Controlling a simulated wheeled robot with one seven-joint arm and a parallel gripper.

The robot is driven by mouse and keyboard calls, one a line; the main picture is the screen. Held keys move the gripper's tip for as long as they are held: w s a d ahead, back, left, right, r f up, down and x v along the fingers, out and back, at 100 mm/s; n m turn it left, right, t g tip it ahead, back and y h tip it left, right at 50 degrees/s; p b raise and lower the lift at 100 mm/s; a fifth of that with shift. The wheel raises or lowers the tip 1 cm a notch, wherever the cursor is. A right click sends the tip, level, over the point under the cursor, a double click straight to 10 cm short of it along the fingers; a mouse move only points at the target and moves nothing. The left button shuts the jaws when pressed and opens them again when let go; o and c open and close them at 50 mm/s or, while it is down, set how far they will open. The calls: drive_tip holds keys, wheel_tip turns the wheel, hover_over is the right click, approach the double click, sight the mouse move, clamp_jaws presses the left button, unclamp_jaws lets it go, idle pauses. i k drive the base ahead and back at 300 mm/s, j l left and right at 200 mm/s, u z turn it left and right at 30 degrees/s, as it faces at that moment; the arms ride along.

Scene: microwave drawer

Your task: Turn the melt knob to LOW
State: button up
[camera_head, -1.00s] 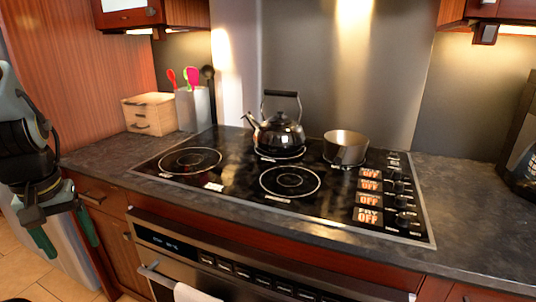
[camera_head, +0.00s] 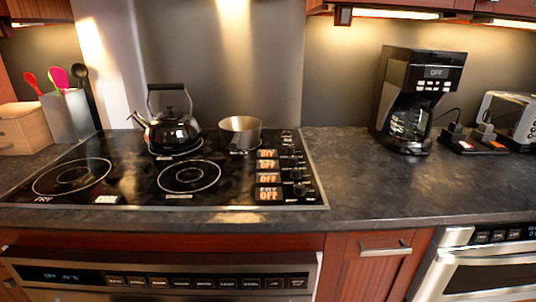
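Several black knobs, such as the front knob (camera_head: 299,189), stand in a column along the right side of the black cooktop (camera_head: 135,203). To their left is a column of small orange displays (camera_head: 268,193), and the readable ones show OFF. The lettering by the knobs is too small to tell which one is the melt knob. My gripper is not in view.
A black kettle (camera_head: 172,132) stands on a back burner, with a metal pot (camera_head: 240,131) to its right. A coffee maker (camera_head: 410,100) and a toaster (camera_head: 510,118) stand on the right counter. The counter (camera_head: 350,185) between cooktop and coffee maker is clear.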

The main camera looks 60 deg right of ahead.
sight(290, 149)
drive_tip(key=z, duration=1.95)
drive_tip(key=i+l+u, duration=0.1)
drive_tip(key=l, duration=0.25)
drive_tip(key=i+l+u, duration=0.1)
drive_tip(key=l, duration=0.3)
drive_tip(key=i+l+u, duration=0.1)
drive_tip(key=l, duration=0.3)
drive_tip(key=i+l+u, duration=0.1)
drive_tip(key=i+l, duration=0.15)
drive_tip(key=l, duration=0.15)
